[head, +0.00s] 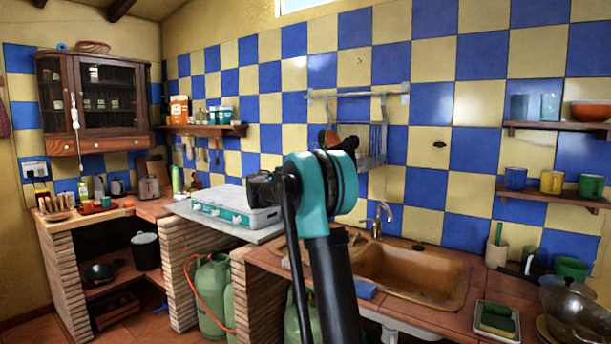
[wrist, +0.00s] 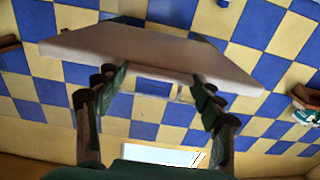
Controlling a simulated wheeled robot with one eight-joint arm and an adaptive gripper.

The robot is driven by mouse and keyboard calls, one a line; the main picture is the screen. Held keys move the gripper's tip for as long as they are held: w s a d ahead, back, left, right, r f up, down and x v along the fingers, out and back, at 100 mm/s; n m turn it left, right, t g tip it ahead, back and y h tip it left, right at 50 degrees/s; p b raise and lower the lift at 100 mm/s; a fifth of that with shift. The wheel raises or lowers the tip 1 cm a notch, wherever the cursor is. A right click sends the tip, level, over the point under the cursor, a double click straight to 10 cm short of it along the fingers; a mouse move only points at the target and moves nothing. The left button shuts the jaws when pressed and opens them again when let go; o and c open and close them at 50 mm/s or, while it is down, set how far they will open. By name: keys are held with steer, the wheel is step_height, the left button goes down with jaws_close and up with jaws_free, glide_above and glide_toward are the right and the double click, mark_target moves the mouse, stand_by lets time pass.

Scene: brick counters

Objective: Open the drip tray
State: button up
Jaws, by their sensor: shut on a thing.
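The gas stove (head: 235,208), white with a teal front and knobs, sits on the counter left of the sink. A separate drip tray cannot be made out on it in the head view. In the wrist view a pale flat panel (wrist: 150,48), apparently the drip tray, spans the upper middle. My gripper (wrist: 150,76) has its dark fingers at the panel's near edge, one to each side, and is shut on it; the exact contact is hard to see.
A grey slab (head: 200,222) lies under the stove. The brown sink (head: 410,275) with its tap (head: 378,218) is to the right. Green gas bottles (head: 212,290) stand below the counter. A wall rack (head: 365,135) hangs behind my arm.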

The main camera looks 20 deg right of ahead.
steer(key=o, duration=1.7)
steer(key=shift+a, duration=0.1)
steer(key=v, duration=1.2)
steer(key=shift+s, duration=0.1)
steer(key=s+d+f+n+g+y, duration=0.2)
steer(key=s+d+f+y, duration=0.1)
steer(key=s+f, duration=0.8)
steer(key=s+d+f+n+g+y, duration=0.2)
steer(key=s+d+f+g+y, duration=0.1)
steer(key=s+f, duration=0.75)
steer(key=s+a+f+n+y, duration=0.2)
steer(key=s+a+f, duration=0.1)
steer(key=s+f, duration=0.3)
steer(key=s+a+f+n+g+y, duration=0.1)
steer(key=s+a+f+n+y, duration=0.1)
steer(key=s+f, duration=0.5)
steer(key=s+a+f+n+y, duration=0.2)
steer(key=s+a+f+y, duration=0.2)
steer(key=s, duration=0.7)
steer(key=shift+s+a+f+g, duration=0.1)
steer(key=shift+a+f+g, duration=0.1)
steer(key=shift+f, duration=0.45)
steer(key=shift+a+f+g, duration=0.15)
steer(key=shift+f+g, duration=0.05)
steer(key=shift+f, duration=0.45)
